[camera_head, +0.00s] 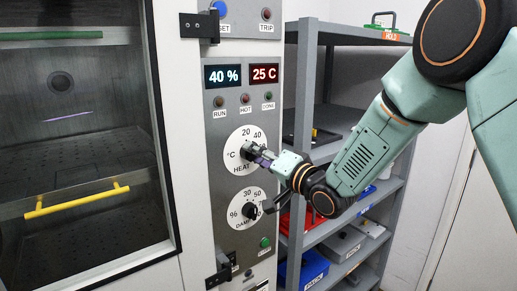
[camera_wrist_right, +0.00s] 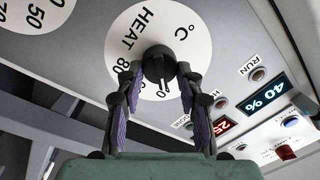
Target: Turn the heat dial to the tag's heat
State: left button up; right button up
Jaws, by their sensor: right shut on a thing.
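The heat dial is a black knob (camera_wrist_right: 158,58) on a round white face (camera_head: 236,166), marked HEAT and °C, on the grey panel (camera_head: 216,121). My right gripper (camera_head: 253,152) reaches in from the right and is shut on the knob. In the right wrist view its two purple-padded fingers (camera_wrist_right: 159,70) stand on either side of the knob. The fingers hide part of the scale, and I cannot read the setting surely. The red display (camera_head: 265,73) reads 25 C. I cannot make out a tag with a heat value. My left gripper is out of view.
The damp dial (camera_head: 250,211) sits just below, close under my right wrist. The blue-white display (camera_head: 222,76) reads 40 %. A glass-doored chamber with a yellow handle (camera_head: 77,200) is at left. Grey shelves (camera_head: 345,228) with bins stand behind my right arm.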

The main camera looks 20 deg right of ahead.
jog(key=m+p, duration=0.3)
jog(key=m, duration=0.6)
jog(key=shift+m+h, duration=0.4)
dwell(0.4)
jog(key=o, duration=1.2)
jog(key=shift+w+a+f, duration=0.1)
jog(key=shift+w+f, duration=0.05)
